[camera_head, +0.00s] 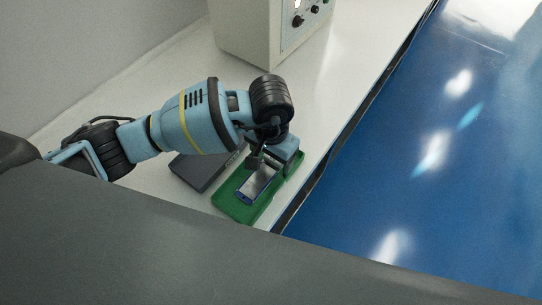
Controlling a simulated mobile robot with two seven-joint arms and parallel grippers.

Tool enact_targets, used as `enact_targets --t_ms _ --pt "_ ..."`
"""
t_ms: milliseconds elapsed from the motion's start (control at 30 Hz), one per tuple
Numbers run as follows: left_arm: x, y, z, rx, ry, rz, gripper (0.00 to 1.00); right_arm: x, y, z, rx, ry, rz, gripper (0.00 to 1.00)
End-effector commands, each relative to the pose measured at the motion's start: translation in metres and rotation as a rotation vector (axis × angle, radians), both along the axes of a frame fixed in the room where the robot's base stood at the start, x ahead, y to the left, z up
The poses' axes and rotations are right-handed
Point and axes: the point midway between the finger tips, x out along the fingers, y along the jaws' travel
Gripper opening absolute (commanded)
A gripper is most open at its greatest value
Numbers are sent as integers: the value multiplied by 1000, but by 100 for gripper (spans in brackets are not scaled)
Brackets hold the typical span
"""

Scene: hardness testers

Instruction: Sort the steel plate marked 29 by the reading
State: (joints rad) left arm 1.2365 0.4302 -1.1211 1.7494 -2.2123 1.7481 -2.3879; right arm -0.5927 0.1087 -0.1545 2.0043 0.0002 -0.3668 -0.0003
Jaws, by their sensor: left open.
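A small steel-grey plate with a blue end (246,194) lies in the green tray (228,205) on the white bench. No number can be read on it. My left gripper (268,161) is open over the tray's far end, pointing down. It hides the far part of the tray and perhaps part of the plate. I cannot tell whether its fingers touch the plate. A dark grey tray (190,172) stands just left of the green tray, partly behind my left arm. My right gripper is out of view.
A cream-coloured machine (245,32) with black knobs, perhaps a hardness tester, stands at the back of the white bench (345,60). The bench is clear between it and the trays. The bench's edge runs close to the green tray's right, with blue floor (400,190) beyond.

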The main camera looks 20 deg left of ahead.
Motion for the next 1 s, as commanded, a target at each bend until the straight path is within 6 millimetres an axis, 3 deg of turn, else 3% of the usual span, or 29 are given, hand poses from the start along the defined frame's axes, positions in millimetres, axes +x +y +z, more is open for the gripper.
enact_targets --t_ms 200,700,1000 --pt "0 0 0 0 1 0 73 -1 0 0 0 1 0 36" --pt "0 0 69 0 -2 -1 73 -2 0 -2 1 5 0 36" --pt "0 0 78 0 0 1 73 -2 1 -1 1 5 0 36"
